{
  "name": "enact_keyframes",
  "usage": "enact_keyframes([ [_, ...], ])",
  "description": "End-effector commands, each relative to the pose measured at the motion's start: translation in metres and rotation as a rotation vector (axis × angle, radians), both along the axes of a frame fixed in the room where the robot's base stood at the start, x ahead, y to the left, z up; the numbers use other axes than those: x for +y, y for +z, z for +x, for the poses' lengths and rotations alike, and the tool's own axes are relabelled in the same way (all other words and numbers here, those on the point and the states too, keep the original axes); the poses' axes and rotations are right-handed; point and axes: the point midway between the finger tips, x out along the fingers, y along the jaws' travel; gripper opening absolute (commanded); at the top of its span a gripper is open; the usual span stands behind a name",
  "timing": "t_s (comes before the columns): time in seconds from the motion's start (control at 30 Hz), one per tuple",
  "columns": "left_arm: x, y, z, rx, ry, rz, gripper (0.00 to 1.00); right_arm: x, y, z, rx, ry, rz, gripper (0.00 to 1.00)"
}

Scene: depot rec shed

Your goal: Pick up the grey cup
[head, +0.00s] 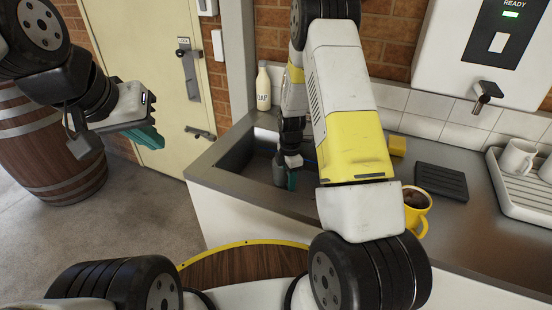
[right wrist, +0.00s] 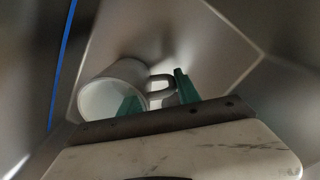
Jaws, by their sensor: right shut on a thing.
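The grey cup (right wrist: 112,72) is in the metal sink (head: 232,152). In the right wrist view its open mouth faces the camera at the lower left and its handle points right. My right gripper (head: 289,177) reaches down into the sink. In the head view my right arm and gripper largely hide the cup. My left gripper (head: 112,138) hangs at the upper left, away from the sink; its finger gap is unclear.
A yellow mug (head: 424,222) with dark contents, a black ribbed mat (head: 442,181) and a yellow sponge (head: 398,146) are on the counter right of my arm. A white rack (head: 520,200) holds white cups. A bottle (head: 263,90) stands behind the sink. A round wooden table (head: 240,268) is in front.

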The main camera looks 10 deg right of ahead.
Motion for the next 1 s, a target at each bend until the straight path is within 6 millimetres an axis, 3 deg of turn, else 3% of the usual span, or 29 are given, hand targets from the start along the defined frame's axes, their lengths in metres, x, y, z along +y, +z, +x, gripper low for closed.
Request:
enact_keyframes([
  [0.4, 0.000, 0.000, 0.000, 0.000, 0.000, 0.000, 0.00, 0.000, 0.002, 0.001, -0.002, 0.000, 0.000, 0.00],
  [0.6, 0.000, 0.000, 0.000, 0.000, 0.000, 0.000, 0.00, 0.000, 0.013, 0.001, -0.005, -0.001, 0.002, 0.00],
  [0.93, 0.000, 0.000, 0.000, 0.000, 0.000, 0.000, 0.00, 0.025, 0.014, -0.035, -0.001, 0.003, 0.001, 0.00],
  [1.0, 0.000, 0.000, 0.000, 0.000, 0.000, 0.000, 0.00, 0.023, 0.029, -0.031, -0.007, -0.002, 0.002, 0.00],
])
